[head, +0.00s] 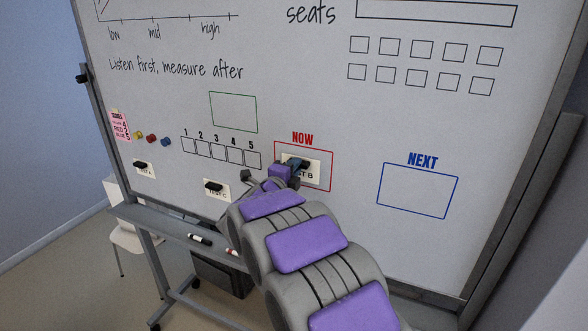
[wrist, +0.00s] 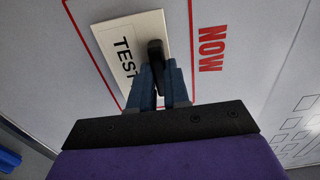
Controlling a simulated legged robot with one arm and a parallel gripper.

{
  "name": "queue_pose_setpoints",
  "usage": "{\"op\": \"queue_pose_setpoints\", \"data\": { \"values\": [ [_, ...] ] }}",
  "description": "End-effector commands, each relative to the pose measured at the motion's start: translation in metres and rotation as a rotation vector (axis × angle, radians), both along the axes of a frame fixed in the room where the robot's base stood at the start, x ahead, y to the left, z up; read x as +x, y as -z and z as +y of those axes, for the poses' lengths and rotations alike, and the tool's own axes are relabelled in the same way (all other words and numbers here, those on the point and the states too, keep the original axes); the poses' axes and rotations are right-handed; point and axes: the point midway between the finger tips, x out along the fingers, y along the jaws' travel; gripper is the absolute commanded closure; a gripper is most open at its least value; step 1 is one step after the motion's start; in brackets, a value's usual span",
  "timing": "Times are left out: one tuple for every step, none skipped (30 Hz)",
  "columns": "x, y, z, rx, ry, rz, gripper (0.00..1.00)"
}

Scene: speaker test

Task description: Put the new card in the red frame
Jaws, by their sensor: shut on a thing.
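A white card marked TEST B (head: 315,172) is at the whiteboard inside the red frame (head: 332,173) labelled NOW. The "B" shows beside my gripper (head: 296,166), which covers part of the card. In the wrist view, my gripper (wrist: 162,88) has its blue fingers shut on the card's black handle (wrist: 156,58). The card (wrist: 112,30) there reads TEST, with its lower part hidden by the fingers. Red frame lines (wrist: 191,40) run on both sides of it. I cannot tell whether the card touches the board.
A TEST A card (head: 145,171) and a TEST C card (head: 217,195) hang at the lower left. The blue NEXT frame (head: 457,192) is empty. Colored magnets (head: 152,138) and a pink note (head: 119,124) are at left. Markers (head: 199,239) lie on the tray below.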

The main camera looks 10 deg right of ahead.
Motion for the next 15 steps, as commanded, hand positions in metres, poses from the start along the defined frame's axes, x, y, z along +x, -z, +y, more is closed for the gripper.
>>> {"op": "queue_pose_setpoints", "data": {
  "values": [
    [0.0005,0.0,-0.0005,0.0,0.0,0.0,1.0],
    [0.0008,0.0,-0.0007,0.0,0.0,0.0,1.0],
    [0.0011,0.0,-0.0009,0.0,0.0,0.0,1.0],
    [0.0013,0.0001,-0.0011,0.0,0.0,0.0,1.0],
    [0.0016,0.0001,-0.0013,0.0,0.0,0.0,1.0],
    [0.002,0.0002,-0.0015,0.0,0.0,0.0,1.0],
    [0.0022,0.0001,-0.0017,0.0,0.0,0.0,1.0],
    [0.0025,0.0,-0.0022,0.0,0.0,0.0,1.0],
    [0.0029,0.0,-0.0027,0.0,0.0,0.0,1.0],
    [0.0031,0.0,-0.0032,0.0,0.0,0.0,1.0],
    [0.0033,0.0,-0.0036,0.0,0.0,0.0,1.0],
    [0.0037,0.0,-0.0041,0.0,0.0,0.0,1.0],
    [0.004,0.0,-0.0044,0.0,0.0,0.0,1.0],
    [0.0043,0.0,-0.0047,0.0,0.0,0.0,1.0],
    [0.0046,-0.0001,-0.0049,0.0,0.0,0.0,1.0]
  ]
}}
